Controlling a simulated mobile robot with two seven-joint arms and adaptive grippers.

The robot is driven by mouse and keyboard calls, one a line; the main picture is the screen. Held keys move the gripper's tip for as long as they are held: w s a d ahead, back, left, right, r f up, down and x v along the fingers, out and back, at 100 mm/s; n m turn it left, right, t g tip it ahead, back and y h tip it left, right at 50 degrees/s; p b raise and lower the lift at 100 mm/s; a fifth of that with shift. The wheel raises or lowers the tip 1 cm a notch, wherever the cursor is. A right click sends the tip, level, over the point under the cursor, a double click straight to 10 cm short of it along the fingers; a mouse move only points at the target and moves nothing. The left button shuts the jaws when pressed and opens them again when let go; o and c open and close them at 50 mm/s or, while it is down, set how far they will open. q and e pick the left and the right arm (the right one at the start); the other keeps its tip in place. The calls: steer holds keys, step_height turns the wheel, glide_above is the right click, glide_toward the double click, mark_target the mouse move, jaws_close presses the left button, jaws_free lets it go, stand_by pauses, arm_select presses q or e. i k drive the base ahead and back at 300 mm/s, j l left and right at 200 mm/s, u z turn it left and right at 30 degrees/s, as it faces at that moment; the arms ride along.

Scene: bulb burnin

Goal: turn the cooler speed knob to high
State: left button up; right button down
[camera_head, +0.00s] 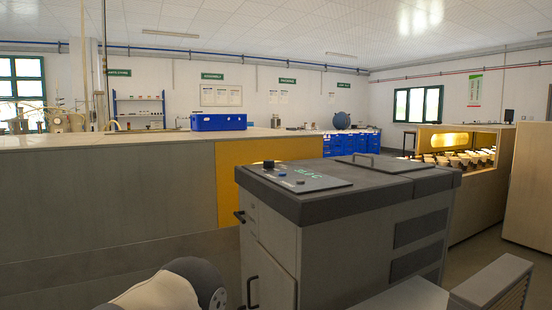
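A grey cooler cabinet (345,235) with a dark top stands at centre right. A control panel (303,175) lies on the left part of its top. A small black knob (268,164) stands up near the panel's far left corner. A small blue button or knob (282,174) is beside it. Green display characters, too small to read surely, glow on the panel. I cannot tell the knob's setting or read its labels. Neither gripper is in view. A pale rounded part of my own arm shows at the bottom left.
A long grey counter (110,195) with a yellow panel (258,152) runs behind the cooler. A blue crate (218,121) sits on it. A lit wooden cabinet (486,185) holding bulbs stands at right. A grey vented box (494,285) is at the bottom right.

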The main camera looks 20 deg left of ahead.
mark_target(267, 163)
steer(key=i+j+z, duration=0.1)
steer(key=j+z, duration=0.2)
steer(key=j, duration=0.5)
steer(key=j+z, duration=0.3)
steer(key=j, duration=0.45)
steer(key=j+z, duration=0.3)
steer(key=j, duration=0.5)
steer(key=j+z, duration=0.3)
steer(key=j, duration=0.5)
